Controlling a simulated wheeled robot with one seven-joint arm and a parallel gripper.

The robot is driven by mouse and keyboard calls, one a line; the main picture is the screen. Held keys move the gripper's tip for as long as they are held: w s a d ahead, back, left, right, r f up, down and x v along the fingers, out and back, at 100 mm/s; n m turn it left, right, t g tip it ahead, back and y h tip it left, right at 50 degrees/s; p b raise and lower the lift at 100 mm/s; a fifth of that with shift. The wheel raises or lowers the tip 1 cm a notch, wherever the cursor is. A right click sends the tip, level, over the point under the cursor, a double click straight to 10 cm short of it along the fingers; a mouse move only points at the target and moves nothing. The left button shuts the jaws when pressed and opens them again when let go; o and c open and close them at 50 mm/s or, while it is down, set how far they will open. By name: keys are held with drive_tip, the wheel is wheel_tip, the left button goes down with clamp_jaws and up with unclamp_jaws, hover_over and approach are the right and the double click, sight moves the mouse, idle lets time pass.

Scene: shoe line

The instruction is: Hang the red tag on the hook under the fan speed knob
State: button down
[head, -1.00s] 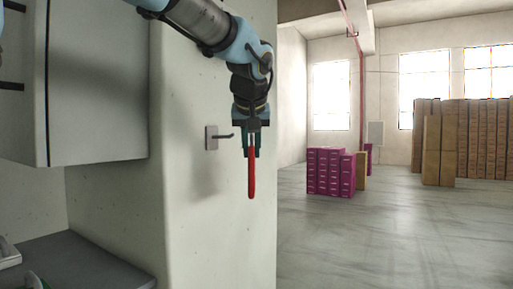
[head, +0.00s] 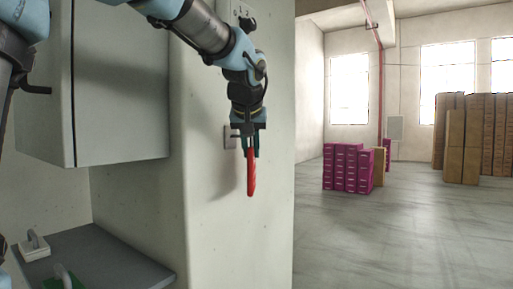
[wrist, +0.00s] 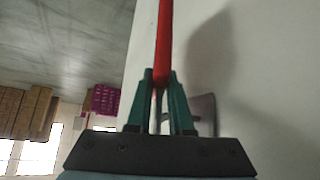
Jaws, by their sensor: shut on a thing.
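My gripper (head: 250,150) points down in front of the pale wall, shut on the red tag (head: 251,178), which hangs below its fingers almost edge-on. In the wrist view the red tag (wrist: 164,45) sticks out from between the green fingers (wrist: 161,85). The hook's grey plate (head: 230,137) is on the wall just left of and behind the gripper. The plate also shows beside the right finger in the wrist view (wrist: 206,108). A black knob (head: 247,23) on a light plate is higher up, partly behind my arm.
A grey cabinet (head: 120,90) juts out from the wall on the left, above a dark shelf (head: 115,258). The wall ends at a vertical edge right of the gripper. Beyond are open floor (head: 400,235), magenta boxes (head: 350,168) and brown cartons (head: 463,145).

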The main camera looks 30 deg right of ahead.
drive_tip(key=shift+w+a+f, duration=0.35)
drive_tip(key=shift+w+a, duration=0.1)
drive_tip(key=shift+w, duration=0.35)
drive_tip(key=shift+w+a+f, duration=0.3)
drive_tip(key=shift+w+a, duration=0.1)
drive_tip(key=shift+w, duration=0.35)
drive_tip(key=c, duration=0.7)
unclamp_jaws()
drive_tip(key=shift+c, duration=0.2)
drive_tip(key=shift+r, duration=0.1)
